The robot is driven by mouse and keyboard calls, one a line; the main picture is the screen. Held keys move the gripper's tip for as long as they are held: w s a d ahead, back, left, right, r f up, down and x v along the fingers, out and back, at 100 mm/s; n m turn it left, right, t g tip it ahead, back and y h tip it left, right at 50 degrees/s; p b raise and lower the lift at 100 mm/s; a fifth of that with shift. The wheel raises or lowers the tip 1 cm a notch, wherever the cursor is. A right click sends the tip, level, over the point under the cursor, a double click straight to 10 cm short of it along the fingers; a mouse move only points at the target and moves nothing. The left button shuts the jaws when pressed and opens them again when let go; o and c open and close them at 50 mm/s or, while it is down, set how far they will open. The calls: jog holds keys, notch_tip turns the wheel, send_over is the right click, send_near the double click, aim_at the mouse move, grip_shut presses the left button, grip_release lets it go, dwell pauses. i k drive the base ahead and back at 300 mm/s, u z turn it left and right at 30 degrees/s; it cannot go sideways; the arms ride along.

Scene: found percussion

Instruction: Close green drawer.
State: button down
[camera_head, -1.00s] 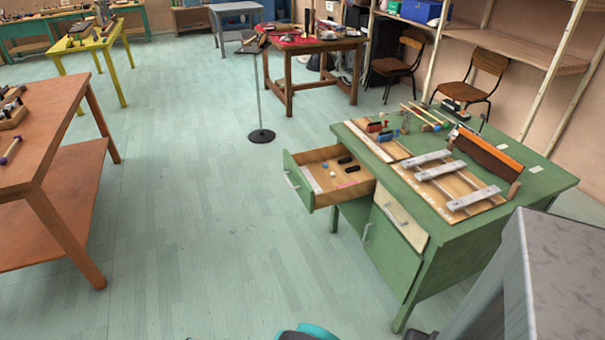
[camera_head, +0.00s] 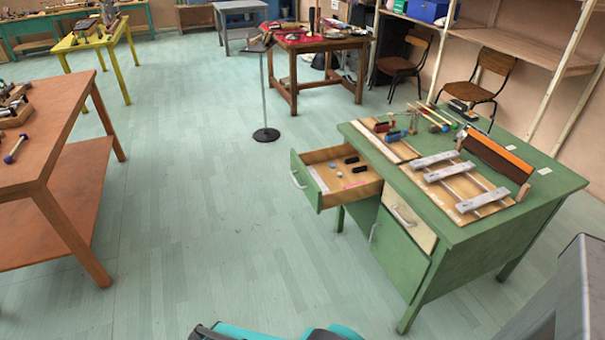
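The green drawer (camera_head: 307,184) is pulled out of the left end of the green desk (camera_head: 545,190). It has a pale handle on its front. Several small items lie inside it, among them dark blocks and a blue piece. A cream drawer (camera_head: 408,219) and a green cupboard door (camera_head: 400,256) below it look shut. At the bottom edge of the head view a teal and black part shows, likely mine, but I cannot tell whether it is the gripper. No gripper fingers can be made out.
An orange table (camera_head: 60,110) stands at the left. A thin stand on a round black base (camera_head: 266,135) is beyond the drawer. The pale green floor (camera_head: 200,220) between table and desk is clear. Metal bars and mallets lie on the desk.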

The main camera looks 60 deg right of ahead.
aim_at(320, 160)
jog(key=u, duration=0.05)
jog(key=i, duration=1)
jog(key=z, duration=0.05)
